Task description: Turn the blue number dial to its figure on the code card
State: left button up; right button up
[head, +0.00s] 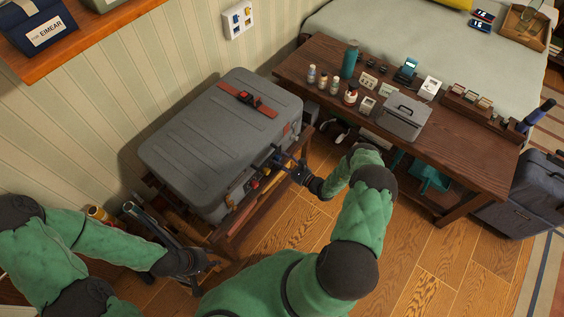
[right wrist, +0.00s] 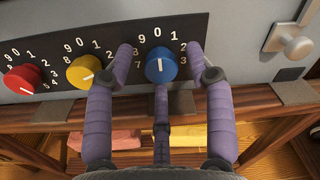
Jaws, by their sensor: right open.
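The blue number dial (right wrist: 160,66) is on the suitcase's dark panel, at the right of the dial row in the right wrist view. Its white pointer line stands about upright, toward the 0. My right gripper (right wrist: 160,62) is open, with purple fingers on either side of the dial and apart from it; another finger lies below it. In the head view my right gripper (head: 283,163) is at the suitcase's front face. A white card (head: 238,19) with coloured marks, perhaps the code card, is on the wall; its figures are too small to read. My left gripper (head: 200,264) is low, left of the rack.
Yellow (right wrist: 83,70) and red (right wrist: 22,79) dials sit left of the blue one; a metal latch (right wrist: 291,45) is at right. The grey suitcase (head: 205,125) lies on a wooden rack (head: 235,236). A cluttered wooden table (head: 470,150) stands right of it.

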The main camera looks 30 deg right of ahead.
grip_shut()
jog(key=shift+m, duration=0.3)
jog(key=m+b, duration=0.2)
jog(key=m, duration=0.1)
jog(key=shift+m, duration=0.3)
jog(key=m+b, duration=0.2)
jog(key=m, duration=0.4)
jog(key=m+b, duration=0.2)
jog(key=m, duration=0.3)
jog(key=shift+d+m, duration=0.1)
jog(key=shift+m, duration=0.2)
jog(key=m+b, duration=0.1)
jog(key=m, duration=0.3)
jog(key=shift+w+m+y, duration=0.1)
jog(key=shift+m+y, duration=0.2)
jog(key=shift+m, duration=0.4)
